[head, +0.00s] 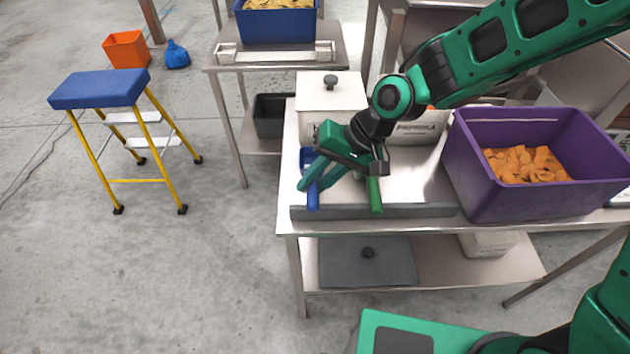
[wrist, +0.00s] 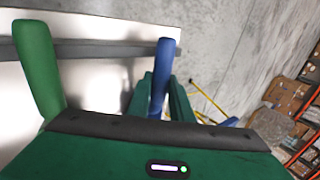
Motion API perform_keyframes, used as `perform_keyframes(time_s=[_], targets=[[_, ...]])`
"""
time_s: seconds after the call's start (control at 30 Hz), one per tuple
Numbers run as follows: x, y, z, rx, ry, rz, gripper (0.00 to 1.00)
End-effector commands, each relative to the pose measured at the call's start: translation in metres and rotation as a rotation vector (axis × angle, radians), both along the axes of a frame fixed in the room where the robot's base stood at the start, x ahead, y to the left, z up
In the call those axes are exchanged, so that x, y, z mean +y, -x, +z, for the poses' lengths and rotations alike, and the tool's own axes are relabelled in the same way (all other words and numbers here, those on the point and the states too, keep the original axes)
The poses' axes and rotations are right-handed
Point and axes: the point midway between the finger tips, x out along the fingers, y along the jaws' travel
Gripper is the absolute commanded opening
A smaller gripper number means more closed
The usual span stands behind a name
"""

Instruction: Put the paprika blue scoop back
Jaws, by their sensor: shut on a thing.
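The blue scoop (head: 313,196) is at the left end of the steel table, its handle pointing to the table's front edge. My gripper (head: 312,183) is shut on its handle; the wrist view shows the blue handle (wrist: 161,75) between my fingers (wrist: 161,100). A white bin with a label (head: 418,130), which seems to read paprika, stands behind my gripper.
A white lidded bin (head: 330,100) stands at the table's back left. A purple crate (head: 480,185) of orange pieces fills the right side. A grey raised edge (head: 410,211) runs along the front. A blue-topped step stool (head: 98,90) stands on the floor at left.

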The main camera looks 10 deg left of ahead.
Motion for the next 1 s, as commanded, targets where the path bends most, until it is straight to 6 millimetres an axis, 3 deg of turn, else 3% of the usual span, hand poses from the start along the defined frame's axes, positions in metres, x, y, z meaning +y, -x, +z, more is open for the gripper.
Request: perform_keyframes(time_s=[0.37,0.4,0.47,0.77,1.0], targets=[[0.000,0.000,-0.007,-0.001,0.000,0.000,0.00],[0.000,0.000,-0.008,-0.001,0.000,0.000,0.24],[0.000,0.000,-0.008,-0.001,0.000,0.000,0.38],[0.000,0.000,-0.007,-0.001,0.000,-0.001,0.38],[-0.012,-0.004,0.014,-0.004,-0.001,-0.004,0.38]])
